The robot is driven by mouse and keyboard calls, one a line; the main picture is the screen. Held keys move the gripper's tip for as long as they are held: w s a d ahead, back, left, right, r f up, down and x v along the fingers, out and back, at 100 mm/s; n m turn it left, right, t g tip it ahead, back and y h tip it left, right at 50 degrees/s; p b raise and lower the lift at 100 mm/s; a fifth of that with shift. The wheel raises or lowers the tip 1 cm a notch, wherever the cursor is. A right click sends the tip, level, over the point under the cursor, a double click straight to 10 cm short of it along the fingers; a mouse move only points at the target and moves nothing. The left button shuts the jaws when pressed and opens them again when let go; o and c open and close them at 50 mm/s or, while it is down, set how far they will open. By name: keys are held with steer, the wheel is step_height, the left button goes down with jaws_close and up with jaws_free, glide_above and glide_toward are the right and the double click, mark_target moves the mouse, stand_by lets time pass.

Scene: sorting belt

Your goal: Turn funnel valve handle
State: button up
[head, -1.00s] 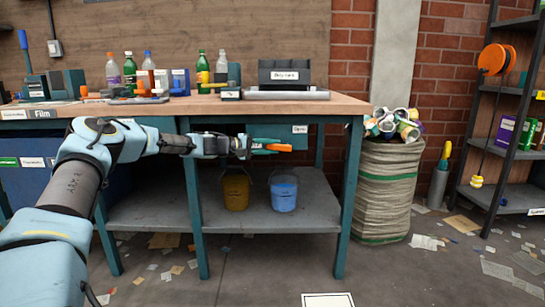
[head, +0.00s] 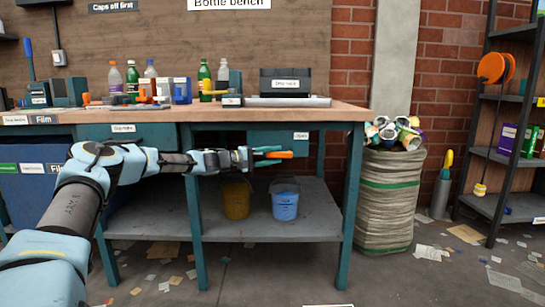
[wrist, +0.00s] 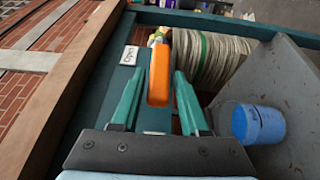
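An orange bar-shaped handle (head: 280,154) sticks out under the front of the bench, just below a drawer front with a white label. In the wrist view the orange handle (wrist: 159,68) lies lengthwise between the two teal fingers. My gripper (head: 267,155) reaches in from the left at the handle's near end. In the wrist view my gripper (wrist: 160,85) is open, one finger on each side of the handle. A gap shows on the left side and a narrower one on the right. What the orange handle is fixed to is hidden, and I cannot make out a funnel.
The bench top (head: 225,112) above carries bottles and boxes. A yellow bucket (head: 236,200) and a blue bucket (head: 285,205) stand on the shelf below. A full waste bag (head: 385,205) stands right of the bench. The floor at front right is mostly clear, with scattered paper.

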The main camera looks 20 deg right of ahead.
steer(key=shift+o, duration=1)
steer(key=a+p, duration=0.2)
steer(key=a, duration=0.9)
steer(key=shift+w, duration=0.3)
steer(key=shift+f, duration=0.1)
